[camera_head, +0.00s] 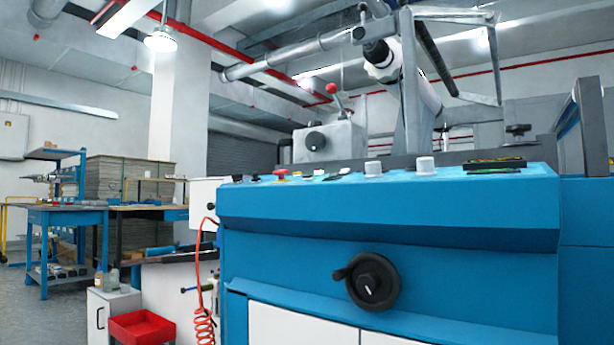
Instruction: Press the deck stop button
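A blue laminating machine (390,215) fills the right half of the view. Its control panel along the top edge is seen almost edge-on. Neither of my grippers is in view, and nothing visible touches the red button.
A black handwheel (367,281) sticks out of the machine's front. A grey box (329,142) with a red-knobbed lever (333,97) stands behind the panel. A red coiled hose (203,300) hangs at the machine's left side. A red bin (142,327) is at lower left, near workbenches (66,216).

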